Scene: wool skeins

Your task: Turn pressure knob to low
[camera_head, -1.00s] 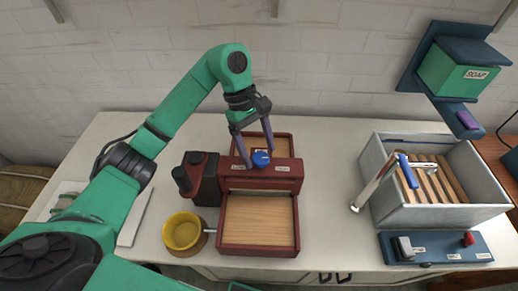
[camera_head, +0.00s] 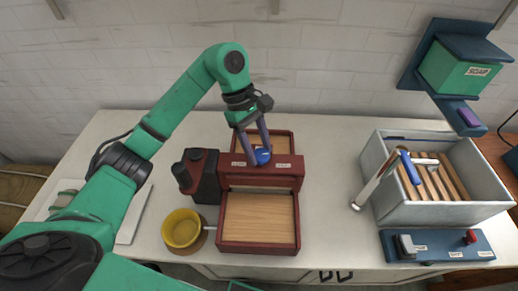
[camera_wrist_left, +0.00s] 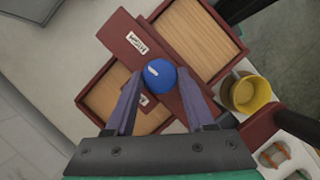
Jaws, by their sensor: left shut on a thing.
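The blue round pressure knob (camera_head: 263,157) sits on the dark red crossbeam (camera_head: 240,180) of a wooden press. Small white labels flank it on the beam; their text is hard to read in the head view. My left gripper (camera_head: 261,151) comes down from above, shut on the knob with one finger on each side. In the left wrist view the knob (camera_wrist_left: 161,76) lies between the gripper's two finger ends, and a short white mark shows on its top. One label (camera_wrist_left: 138,43) shows at the beam's upper left there. My right gripper is not in view.
A yellow cup (camera_head: 182,230) stands at the press's front left. A grey crate (camera_head: 392,210) with slats, a blue switch panel (camera_head: 440,257) and a soap dispenser (camera_head: 455,75) are to the right.

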